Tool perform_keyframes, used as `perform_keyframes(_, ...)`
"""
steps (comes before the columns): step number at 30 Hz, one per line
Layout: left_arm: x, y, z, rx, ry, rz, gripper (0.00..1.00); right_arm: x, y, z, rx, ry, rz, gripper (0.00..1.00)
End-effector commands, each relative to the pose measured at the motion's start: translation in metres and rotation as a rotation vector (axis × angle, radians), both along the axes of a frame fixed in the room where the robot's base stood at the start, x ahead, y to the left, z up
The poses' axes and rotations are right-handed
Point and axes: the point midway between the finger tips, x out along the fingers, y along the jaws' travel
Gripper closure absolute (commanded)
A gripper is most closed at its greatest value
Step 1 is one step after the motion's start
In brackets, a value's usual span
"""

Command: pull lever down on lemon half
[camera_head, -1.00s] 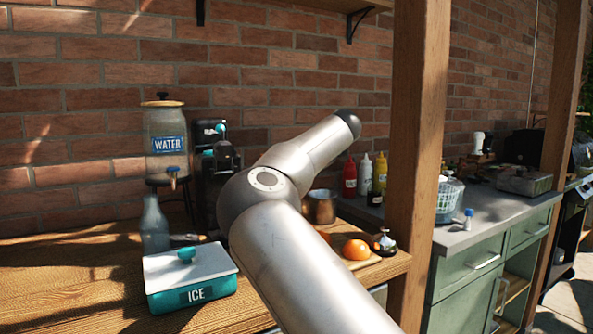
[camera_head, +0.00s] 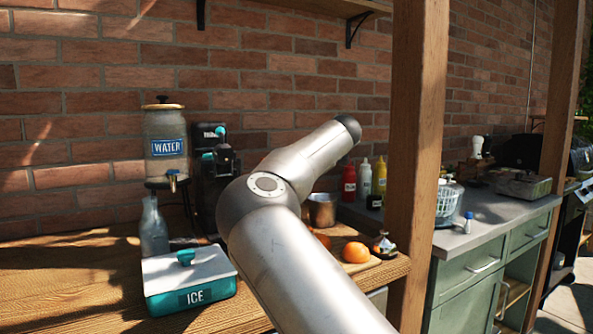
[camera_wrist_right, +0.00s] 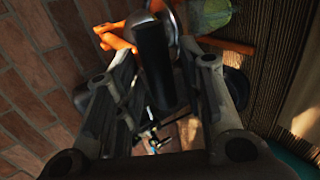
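A black upright device with a teal knob (camera_head: 208,160) stands against the wall in the head view, partly behind my right arm. In the right wrist view a dark lever handle (camera_wrist_right: 153,62) hangs between the two fingers of my right gripper (camera_wrist_right: 157,50). The fingers are apart on either side of it, with gaps showing; contact is unclear. Behind it are a shiny metal part and orange parts (camera_wrist_right: 115,38). In the head view my right gripper is hidden behind its own arm. I cannot make out a lemon half. My left gripper does not show.
A teal ICE box (camera_head: 190,284), a glass bottle (camera_head: 153,230) and a water dispenser (camera_head: 167,150) stand at left. A metal cup (camera_head: 322,210) and an orange fruit (camera_head: 356,252) are right of my arm. A wooden post (camera_head: 415,150) rises at right.

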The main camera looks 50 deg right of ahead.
Motion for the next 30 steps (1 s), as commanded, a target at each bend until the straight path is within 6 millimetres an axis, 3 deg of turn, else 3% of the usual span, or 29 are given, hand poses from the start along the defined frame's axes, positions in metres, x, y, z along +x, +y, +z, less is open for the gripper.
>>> perform_keyframes(1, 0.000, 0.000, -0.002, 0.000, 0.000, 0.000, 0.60, 0.000, 0.001, -0.017, 0.017, 0.027, 0.005, 0.62)
perform_keyframes(2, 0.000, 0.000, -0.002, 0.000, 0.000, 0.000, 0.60, 0.000, 0.001, -0.017, 0.016, 0.027, 0.005, 0.58)
perform_keyframes(16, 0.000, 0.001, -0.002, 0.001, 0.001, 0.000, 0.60, -0.005, 0.005, -0.010, 0.011, 0.025, 0.009, 0.58)
perform_keyframes(30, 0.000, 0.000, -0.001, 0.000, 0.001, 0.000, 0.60, -0.082, 0.029, 0.046, 0.005, 0.010, 0.003, 0.58)
